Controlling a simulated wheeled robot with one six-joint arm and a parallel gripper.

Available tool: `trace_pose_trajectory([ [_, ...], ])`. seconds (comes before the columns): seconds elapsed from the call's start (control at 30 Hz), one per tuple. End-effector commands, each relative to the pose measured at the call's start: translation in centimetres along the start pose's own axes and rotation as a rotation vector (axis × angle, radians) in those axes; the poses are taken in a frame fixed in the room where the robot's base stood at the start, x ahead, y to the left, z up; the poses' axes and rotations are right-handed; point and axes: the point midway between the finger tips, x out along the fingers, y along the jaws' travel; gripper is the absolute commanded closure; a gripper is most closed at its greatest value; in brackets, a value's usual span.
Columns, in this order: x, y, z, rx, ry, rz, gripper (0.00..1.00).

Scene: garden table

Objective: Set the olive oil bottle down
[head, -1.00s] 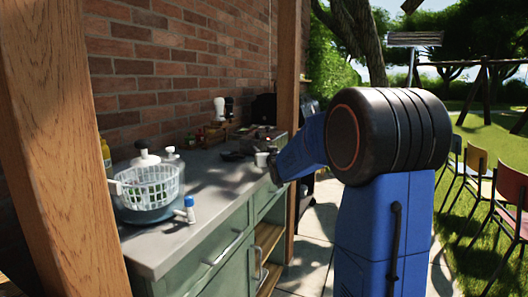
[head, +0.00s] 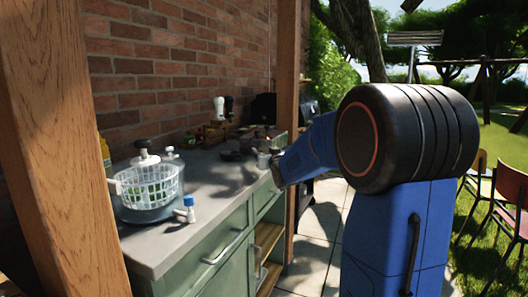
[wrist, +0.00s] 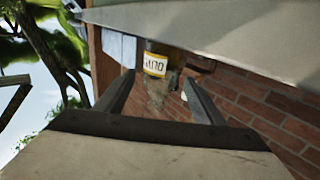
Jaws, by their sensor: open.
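The olive oil bottle (wrist: 156,66) shows in the wrist view, with a white and yellow label. That view is turned over, so the bottle's base points up to the grey worktop (wrist: 220,22) and its neck points down. The base appears to meet the worktop, but contact is hard to confirm. My gripper (wrist: 159,78) is open, with one finger on each side of the bottle and a gap visible at both sides. In the head view my gripper (head: 277,168) is small at the worktop's front edge, and I cannot make out the bottle there.
A salad spinner (head: 150,190) and a small blue-capped bottle (head: 188,209) stand on the near worktop. A wooden post (head: 287,100) rises beyond the worktop. A brick wall (head: 165,70) runs behind. The middle worktop is mostly clear.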

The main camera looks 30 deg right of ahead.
Motion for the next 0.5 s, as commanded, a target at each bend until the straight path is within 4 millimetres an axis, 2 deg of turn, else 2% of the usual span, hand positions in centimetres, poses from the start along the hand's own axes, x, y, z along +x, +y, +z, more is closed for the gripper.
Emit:
trace_pose_trajectory([
  [0.3, -5.5, 0.0, -0.1, 0.0, 0.001, 0.0, 0.37],
  [0.5, -7.7, 0.0, 0.0, 0.0, 0.0, 0.0, 0.37],
])
